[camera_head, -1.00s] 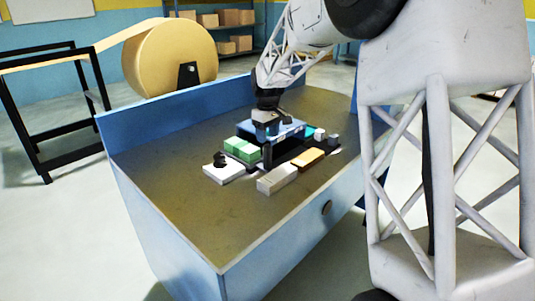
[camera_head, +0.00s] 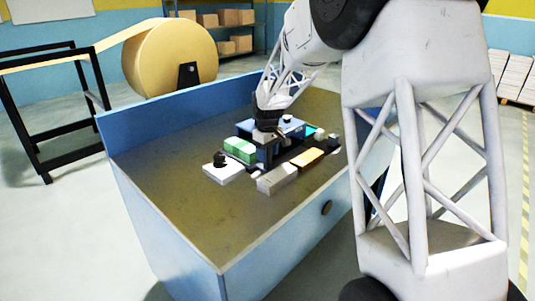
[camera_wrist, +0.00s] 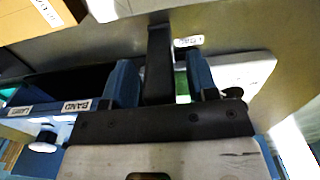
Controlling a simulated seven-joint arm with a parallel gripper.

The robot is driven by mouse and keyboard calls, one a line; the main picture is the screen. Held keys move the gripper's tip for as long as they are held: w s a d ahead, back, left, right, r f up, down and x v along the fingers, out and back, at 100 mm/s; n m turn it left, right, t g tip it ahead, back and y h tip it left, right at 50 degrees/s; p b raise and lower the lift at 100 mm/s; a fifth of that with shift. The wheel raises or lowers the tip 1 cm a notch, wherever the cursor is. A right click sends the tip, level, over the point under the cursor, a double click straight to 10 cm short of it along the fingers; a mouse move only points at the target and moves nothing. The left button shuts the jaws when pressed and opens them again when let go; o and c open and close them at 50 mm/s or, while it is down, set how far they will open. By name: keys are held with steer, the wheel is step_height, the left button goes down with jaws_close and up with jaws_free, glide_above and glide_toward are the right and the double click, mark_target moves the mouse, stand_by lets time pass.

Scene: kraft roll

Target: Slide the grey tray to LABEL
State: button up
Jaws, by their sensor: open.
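My gripper (camera_head: 264,150) is low over the middle of the desk. In the wrist view, its two blue fingers (camera_wrist: 160,82) stand apart on either side of an upright black post (camera_wrist: 158,50), with no clear grip on it. A dark strip (camera_wrist: 70,82) runs left from the post; I cannot tell whether it is the grey tray or its track. The tray's body is largely hidden by my gripper. A LABEL sign (camera_wrist: 188,42) lies just right of the post, and a BAND sign (camera_wrist: 77,105) is to the left.
A pale plate with a black knob (camera_head: 226,176) and green blocks (camera_head: 240,149) are left of my gripper. A grey block (camera_head: 277,179) and a tan box (camera_head: 307,157) lie in front. A blue station (camera_head: 290,127) stands behind. The desk's front left (camera_head: 190,210) is clear.

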steer(key=shift+f, duration=0.15)
jaws_close()
stand_by(0.4)
steer(key=shift+d, duration=0.1)
steer(key=w+d, duration=1.6)
steer(key=shift+w+d, duration=0.15)
steer(key=shift+w, duration=0.1)
